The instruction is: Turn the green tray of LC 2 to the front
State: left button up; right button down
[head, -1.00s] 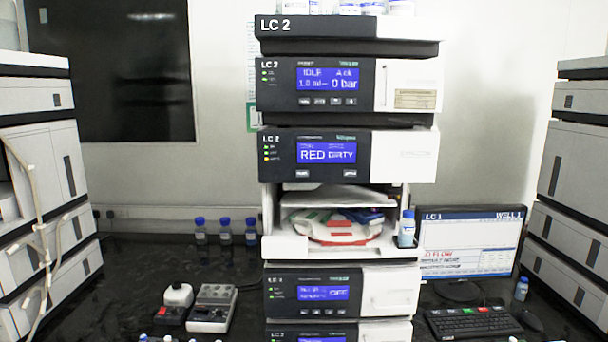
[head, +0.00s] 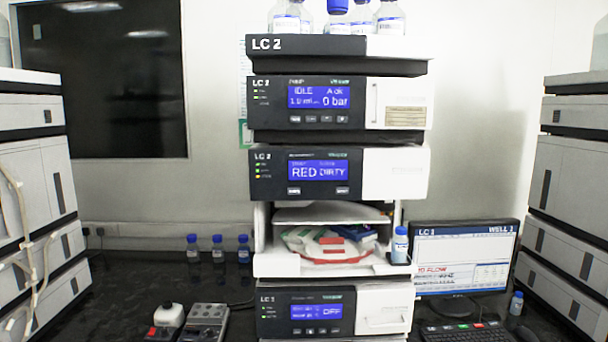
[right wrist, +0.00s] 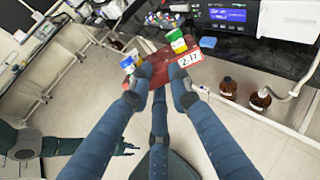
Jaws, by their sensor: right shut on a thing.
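The LC 2 stack (head: 340,56) stands in the middle of the head view. Its open sampler bay (head: 265,262) holds a round carousel with a green tray section (head: 299,234), white sections and red parts; the green lies at the left. The module above reads "RED DIRTY". In the right wrist view my right gripper (right wrist: 155,84) is shut on a dark red board (right wrist: 165,68) with a "2:17" label. A green-and-yellow container (right wrist: 177,42) is on or beside the board. My left gripper (right wrist: 125,148) shows at the lower left there, fingers apart and empty. Neither gripper shows in the head view.
A small blue-capped bottle (head: 400,245) stands at the bay's right edge. Bottles (head: 390,18) stand on top of the stack. A monitor (head: 466,230) is to the right.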

pick_arm(q)
jog(key=shift+w+a, duration=0.1)
grip_shut()
jog(key=shift+w, duration=0.1)
dwell(1.1)
